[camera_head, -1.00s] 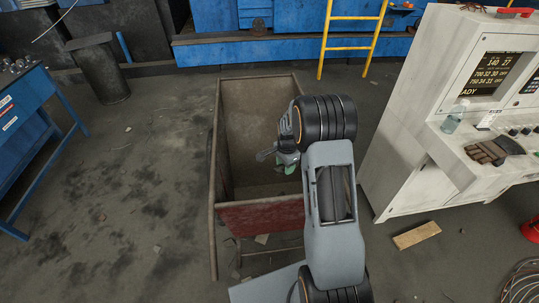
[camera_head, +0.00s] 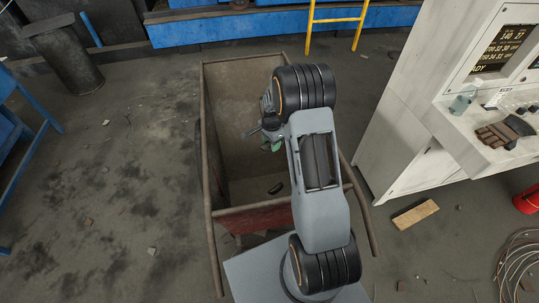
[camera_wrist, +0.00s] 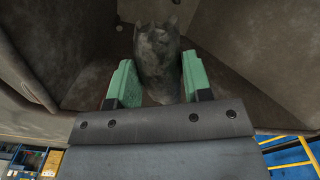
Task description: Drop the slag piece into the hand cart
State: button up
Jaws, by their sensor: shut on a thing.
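The hand cart (camera_head: 221,117) is a deep, rusty open box with a red front panel and side handles, in the middle of the head view. My gripper (camera_head: 271,145) hangs over its opening, inside the rim outline. In the wrist view my gripper (camera_wrist: 158,82) has green fingers on both sides of a rough grey slag piece (camera_wrist: 158,50) and is shut on it. The cart's brown inner walls (camera_wrist: 90,60) surround the piece there. My arm hides the slag piece in the head view and part of the cart's right side.
A small dark piece (camera_head: 275,187) lies on the cart's floor. A white control console (camera_head: 425,130) stands at right, with a wood block (camera_head: 415,213) on the floor before it. A dark bin (camera_head: 68,65) is at back left. The floor left of the cart is mostly open.

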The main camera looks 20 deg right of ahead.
jog(key=shift+f+b, duration=0.55)
jog(key=shift+f, duration=0.75)
jog(key=o, duration=1)
notch_tip(320, 180, up, 14)
jog(key=shift+f, duration=0.1)
